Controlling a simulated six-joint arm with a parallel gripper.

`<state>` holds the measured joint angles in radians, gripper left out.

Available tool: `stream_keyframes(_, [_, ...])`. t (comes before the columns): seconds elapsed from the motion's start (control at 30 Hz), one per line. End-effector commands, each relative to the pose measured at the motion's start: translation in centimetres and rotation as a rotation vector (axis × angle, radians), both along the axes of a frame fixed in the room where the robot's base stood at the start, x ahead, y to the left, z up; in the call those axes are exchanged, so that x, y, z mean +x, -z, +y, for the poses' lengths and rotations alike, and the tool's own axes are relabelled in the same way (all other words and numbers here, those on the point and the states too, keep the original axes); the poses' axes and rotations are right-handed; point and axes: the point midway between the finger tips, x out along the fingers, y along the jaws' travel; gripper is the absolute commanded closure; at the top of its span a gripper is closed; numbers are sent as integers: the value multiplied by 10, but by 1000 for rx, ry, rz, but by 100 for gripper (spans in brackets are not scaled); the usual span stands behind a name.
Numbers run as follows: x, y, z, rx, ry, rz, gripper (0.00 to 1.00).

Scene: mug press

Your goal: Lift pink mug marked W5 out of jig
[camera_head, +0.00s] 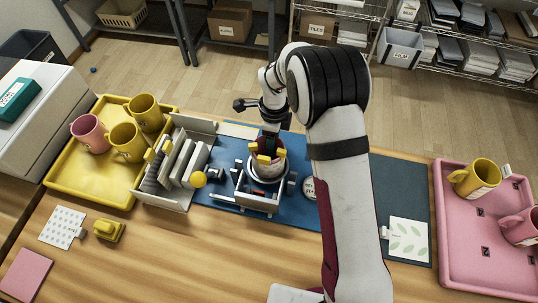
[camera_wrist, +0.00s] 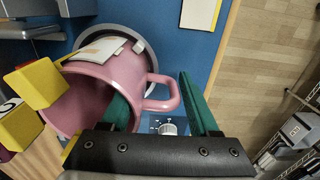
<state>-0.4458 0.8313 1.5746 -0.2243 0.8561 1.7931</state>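The pink mug (camera_wrist: 128,76) is in the wrist view, with its mouth toward the camera and its handle (camera_wrist: 164,92) on the right. A pale paper piece (camera_wrist: 98,48) lies on its side, and a grey ring (camera_wrist: 143,42) shows behind it. The W5 mark is not readable. My gripper (camera_wrist: 158,100) has its two green fingers apart, the left one in the mug's mouth and the right one beyond the handle. They do not look closed on it. In the head view the jig (camera_head: 258,200) is below my gripper, and the mug is mostly hidden there.
Yellow blocks (camera_wrist: 36,84) stand close left of the mug. A yellow tray (camera_head: 92,183) with several mugs is at left. A pink tray (camera_head: 478,262) with a yellow and a pink mug is at right. A rack with grey plates (camera_head: 178,165) stands left of the jig.

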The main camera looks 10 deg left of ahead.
Motion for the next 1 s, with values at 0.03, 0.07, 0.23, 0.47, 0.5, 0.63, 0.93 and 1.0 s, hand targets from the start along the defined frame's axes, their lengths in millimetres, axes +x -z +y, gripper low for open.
stream_keyframes(0.03, [0, 0, 0, 0, 0, 0, 50])
stream_keyframes(0.07, [0, 0, 0, 0, 0, 0, 55])
stream_keyframes(0.23, [0, 0, 0, 0, 0, 0, 86])
stream_keyframes(0.47, [0, 0, 0, 0, 0, 0, 100])
stream_keyframes(0.5, [0, -1, 0, 0, 0, -1, 100])
stream_keyframes(0.63, [0, -1, 0, 0, 0, -1, 100])
stream_keyframes(0.93, [1, -21, 0, 2, -1, -4, 100])
stream_keyframes(1.0, [1, -29, 0, 1, -1, -4, 100])
